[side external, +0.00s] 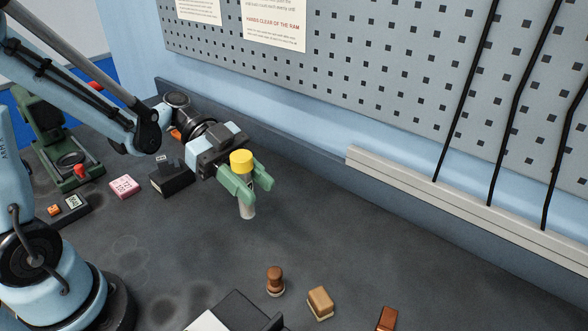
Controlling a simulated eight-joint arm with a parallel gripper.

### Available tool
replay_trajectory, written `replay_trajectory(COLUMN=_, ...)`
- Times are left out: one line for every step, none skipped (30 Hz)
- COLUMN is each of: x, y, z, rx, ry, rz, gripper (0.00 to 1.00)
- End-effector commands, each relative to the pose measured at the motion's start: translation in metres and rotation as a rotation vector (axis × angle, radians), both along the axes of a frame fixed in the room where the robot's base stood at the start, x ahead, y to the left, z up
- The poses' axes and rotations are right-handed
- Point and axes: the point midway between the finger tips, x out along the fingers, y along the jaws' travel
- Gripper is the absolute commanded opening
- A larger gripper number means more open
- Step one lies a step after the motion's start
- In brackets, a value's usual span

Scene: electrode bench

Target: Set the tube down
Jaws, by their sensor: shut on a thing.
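The tube (248,211) is pale with a yellow cap (241,160) and stands upright between the green fingers of my gripper (248,190). My gripper is shut on it, and the fingers hide its middle part. The tube's lower end shows below the fingers, over the dark bench top (330,225). I cannot tell whether its bottom touches the bench.
A wooden stamp (275,281), a tan block (320,301) and a brown block (387,319) lie at the front. Left are a black box (171,180), a pink block (124,187) and a green press (55,150). The bench right of the tube is clear.

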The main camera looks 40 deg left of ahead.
Motion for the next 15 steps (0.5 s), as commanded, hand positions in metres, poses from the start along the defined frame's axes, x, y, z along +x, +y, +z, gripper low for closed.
replay_trajectory(x=0.0, y=0.0, z=-0.004, rx=-0.001, ry=0.0, rz=0.0, gripper=0.0)
replay_trajectory(x=0.0, y=0.0, z=-0.006, rx=-0.001, ry=0.0, rz=0.0, gripper=0.0)
replay_trajectory(x=0.0, y=0.0, z=-0.007, rx=-0.001, ry=0.0, rz=0.0, gripper=0.0)
replay_trajectory(x=0.0, y=0.0, z=-0.009, rx=-0.001, ry=0.0, rz=0.0, gripper=0.0)
replay_trajectory(x=0.0, y=0.0, z=-0.01, rx=-0.001, ry=0.0, rz=0.0, gripper=0.0)
replay_trajectory(x=0.0, y=0.0, z=-0.012, rx=-0.001, ry=0.0, rz=0.0, gripper=0.0)
replay_trajectory(x=0.0, y=0.0, z=-0.013, rx=-0.001, ry=0.0, rz=0.0, gripper=0.0)
replay_trajectory(x=0.0, y=0.0, z=-0.015, rx=-0.001, ry=0.0, rz=0.0, gripper=0.0)
replay_trajectory(x=0.0, y=0.0, z=-0.017, rx=-0.001, ry=0.0, rz=0.0, gripper=0.0)
replay_trajectory(x=0.0, y=0.0, z=-0.02, rx=-0.001, ry=0.0, rz=0.0, gripper=0.0)
replay_trajectory(x=0.0, y=0.0, z=-0.022, rx=-0.001, ry=0.0, rz=0.0, gripper=0.0)
replay_trajectory(x=0.0, y=0.0, z=-0.026, rx=-0.001, ry=0.0, rz=0.0, gripper=0.0)
replay_trajectory(x=0.0, y=0.0, z=-0.029, rx=-0.001, ry=0.0, rz=0.0, gripper=0.0)
replay_trajectory(x=0.0, y=0.0, z=-0.032, rx=-0.001, ry=0.0, rz=0.0, gripper=0.0)
replay_trajectory(x=0.0, y=0.0, z=-0.037, rx=-0.001, ry=0.0, rz=0.0, gripper=0.0)
